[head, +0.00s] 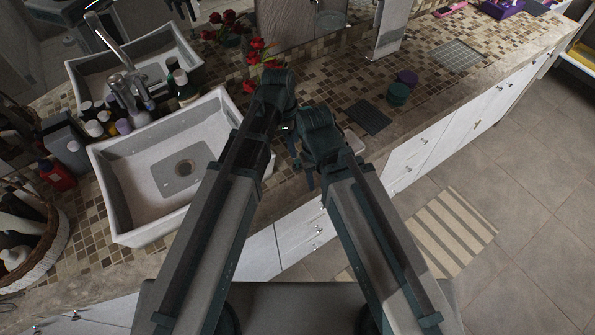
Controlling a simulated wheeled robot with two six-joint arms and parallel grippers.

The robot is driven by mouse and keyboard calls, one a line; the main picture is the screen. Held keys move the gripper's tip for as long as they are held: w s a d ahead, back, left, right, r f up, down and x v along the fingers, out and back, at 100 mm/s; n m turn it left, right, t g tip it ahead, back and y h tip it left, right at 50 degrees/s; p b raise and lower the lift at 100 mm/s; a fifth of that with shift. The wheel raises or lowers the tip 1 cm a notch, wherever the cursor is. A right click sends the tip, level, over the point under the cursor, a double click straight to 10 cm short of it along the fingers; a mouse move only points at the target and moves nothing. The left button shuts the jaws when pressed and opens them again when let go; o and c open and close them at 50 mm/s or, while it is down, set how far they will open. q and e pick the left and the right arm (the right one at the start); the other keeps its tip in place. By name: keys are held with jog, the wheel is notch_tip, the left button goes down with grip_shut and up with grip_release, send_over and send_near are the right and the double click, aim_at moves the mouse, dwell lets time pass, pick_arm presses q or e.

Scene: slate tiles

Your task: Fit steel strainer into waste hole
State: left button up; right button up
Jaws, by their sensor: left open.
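I cannot make out the steel strainer; my arms cover part of the counter. My left gripper (303,172) is open, its fingers pointing down over the counter right of the basin, partly covered by the arms. I see nothing between its fingers. My right arm's wrist is beside it, but its gripper fingers are hidden.
A second basin (110,70) with a tap (126,65) stands behind. Bottles (185,88) crowd between the basins. Red flowers (256,47), a dark mat (368,117) and round tubs (398,93) lie beyond my arms. A basket (50,240) stands left. The tiled counter is fairly clear at right.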

aim_at(297, 160)
pick_arm(q)
jog(key=shift+d+f+b, duration=0.15)
jog(key=shift+f+b, duration=0.4)
jog(key=shift+f, duration=0.3)
jog(key=shift+d+f+b, duration=0.15)
jog(key=shift+f+b, duration=0.35)
jog(key=shift+f, duration=0.3)
pick_arm(e)
jog(key=shift+f, duration=1.65)
pick_arm(q)
jog(key=shift+f, duration=0.1)
pick_arm(e)
jog(key=shift+f, duration=0.1)
pick_arm(q)
jog(key=f+b, duration=0.5)
jog(key=shift+s+d, duration=0.25)
jog(key=shift+s, duration=0.05)
pick_arm(e)
notch_tip(297, 160, down, 5)
pick_arm(q)
grip_shut()
